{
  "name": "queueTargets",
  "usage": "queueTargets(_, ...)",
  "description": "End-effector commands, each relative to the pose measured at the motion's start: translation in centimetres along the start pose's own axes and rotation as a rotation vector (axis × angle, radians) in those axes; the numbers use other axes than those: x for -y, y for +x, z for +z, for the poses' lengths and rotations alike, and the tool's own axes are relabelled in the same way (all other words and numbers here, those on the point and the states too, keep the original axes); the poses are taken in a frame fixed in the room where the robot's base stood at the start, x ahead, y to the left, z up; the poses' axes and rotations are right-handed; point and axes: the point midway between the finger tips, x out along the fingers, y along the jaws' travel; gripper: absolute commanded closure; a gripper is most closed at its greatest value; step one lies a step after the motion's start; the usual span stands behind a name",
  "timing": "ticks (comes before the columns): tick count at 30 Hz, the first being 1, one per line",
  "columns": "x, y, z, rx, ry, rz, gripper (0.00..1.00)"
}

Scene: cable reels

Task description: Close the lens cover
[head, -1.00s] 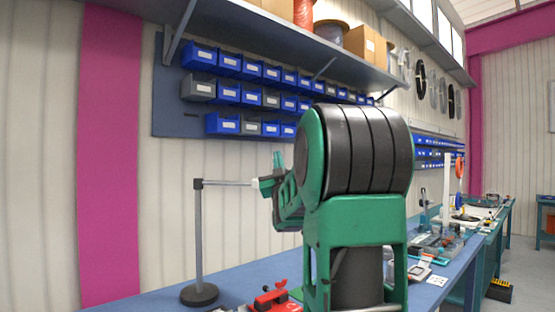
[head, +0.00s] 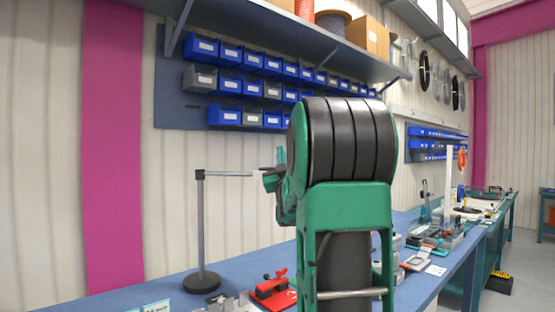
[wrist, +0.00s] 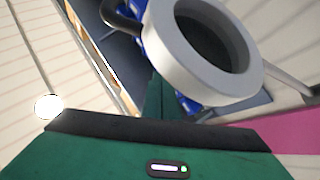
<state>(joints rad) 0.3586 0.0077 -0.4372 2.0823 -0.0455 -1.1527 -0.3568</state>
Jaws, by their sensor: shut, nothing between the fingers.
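A thick pale grey ring (wrist: 177,72) with a dark round middle fills the upper right of the wrist view. A dark curved loop (wrist: 122,16) sits at its upper left. I cannot tell which part is the lens cover or how it stands. My gripper (wrist: 156,95) is shut and empty. Its narrow green fingers point toward the ring's lower left; contact is unclear.
The blue bench (head: 168,290) runs along the wall. A red tool (head: 272,289) lies right of the stand's base, and several devices lie farther right. Blue bins (head: 224,115) hang on the wall under a shelf (head: 290,45). Bench near the base's left is mostly clear.

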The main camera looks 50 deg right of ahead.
Motion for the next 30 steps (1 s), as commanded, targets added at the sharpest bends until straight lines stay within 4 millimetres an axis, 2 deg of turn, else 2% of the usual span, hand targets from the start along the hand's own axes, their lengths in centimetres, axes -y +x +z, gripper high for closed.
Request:
queueTargets(5, -0.6, 0.3, -1.4, -0.005, 0.005, -0.001, 1.0)
queueTargets(9, -1.4, 0.8, -3.5, -0.008, 0.009, -0.007, 1.0)
queueTargets(12, 0.1, -1.3, -3.6, -0.003, 0.011, -0.013, 1.0)
queueTargets(17, 1.3, -3.9, -4.0, -0.004, 0.009, -0.013, 1.0)
queueTargets(24, 2.6, -6.3, -4.3, -0.004, 0.009, -0.013, 1.0)
queueTargets(30, 3.2, -7.5, -4.4, -0.002, 0.01, -0.012, 1.0)
